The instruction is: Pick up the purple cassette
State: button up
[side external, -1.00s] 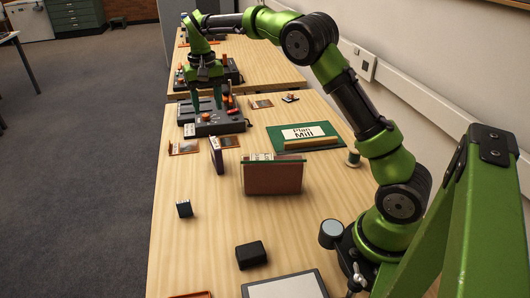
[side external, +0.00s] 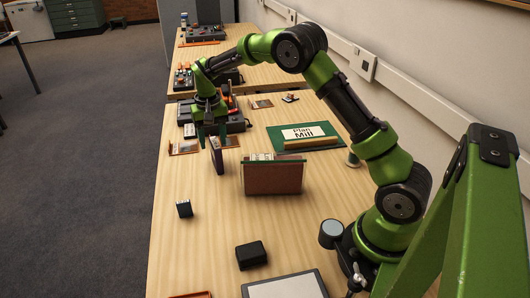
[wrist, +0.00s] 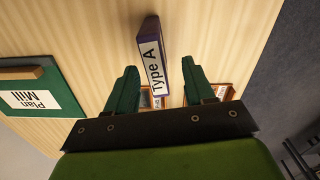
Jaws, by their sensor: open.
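The purple cassette (side external: 217,160) stands upright on the table. In the wrist view the cassette (wrist: 163,75) shows its dark purple end and a white spine label reading "Type A". My gripper (side external: 211,140) is open, fingers pointing down, at the top of the cassette in the side view. In the wrist view my gripper (wrist: 159,68) has one green finger on each side of the cassette's line, with visible gaps. It holds nothing. I cannot tell exactly how far down the fingers reach.
A brown box (side external: 272,180) with papers stands to the right. A small dark blue box (side external: 184,208) and a black block (side external: 251,254) are nearer. A green "Plan Mill" board (side external: 318,143) lies at right. Framed cards and a grey device (side external: 236,122) are behind. The left front is clear.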

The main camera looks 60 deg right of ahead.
jog(key=f, duration=0.4)
jog(key=shift+s, duration=0.3)
jog(key=shift+d, duration=0.1)
grip_shut()
